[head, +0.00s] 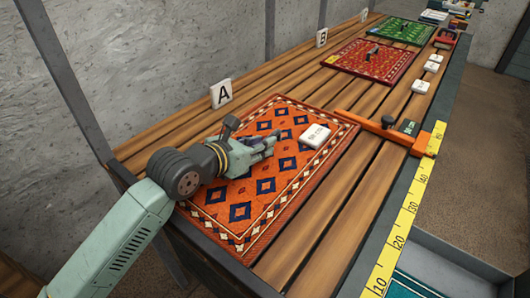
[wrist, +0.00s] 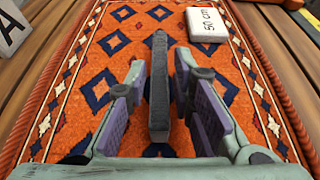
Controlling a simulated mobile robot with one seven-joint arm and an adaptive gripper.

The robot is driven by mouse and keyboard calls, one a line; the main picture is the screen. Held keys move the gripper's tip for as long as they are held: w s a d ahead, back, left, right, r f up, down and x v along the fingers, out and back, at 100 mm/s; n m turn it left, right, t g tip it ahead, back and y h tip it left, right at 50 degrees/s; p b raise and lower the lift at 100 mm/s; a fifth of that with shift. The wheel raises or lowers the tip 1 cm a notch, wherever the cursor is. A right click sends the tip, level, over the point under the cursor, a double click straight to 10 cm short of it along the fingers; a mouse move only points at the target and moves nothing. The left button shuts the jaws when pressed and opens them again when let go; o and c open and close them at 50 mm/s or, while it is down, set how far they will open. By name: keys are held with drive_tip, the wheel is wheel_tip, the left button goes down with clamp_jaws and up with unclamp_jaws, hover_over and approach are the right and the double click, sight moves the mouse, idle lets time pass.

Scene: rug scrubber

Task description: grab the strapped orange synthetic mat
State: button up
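The orange mat (head: 240,195) with dark blue diamonds and a patterned border lies flat on the slatted wooden bench beside the "A" sign. It fills most of the wrist view (wrist: 100,65). A dark grey upright bar (wrist: 159,90), which looks like the mat's strap or handle, stands between my fingers in the wrist view. My gripper (head: 268,142) is low over the middle of the mat. In the wrist view my gripper (wrist: 160,85) has its purple-padded fingers apart, one on each side of the bar, with narrow gaps. The bar's lower end is partly hidden.
A white "50 cm" block (head: 315,136) lies on the mat, right of my fingers. The "A" sign (head: 221,94) stands at the left edge. An orange bar (head: 385,130) meets the yellow ruler (head: 405,215). Red (head: 372,62) and green (head: 403,30) mats lie farther back.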

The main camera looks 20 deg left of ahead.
clamp_jaws()
idle(0.3)
drive_tip(key=shift+r, duration=0.1)
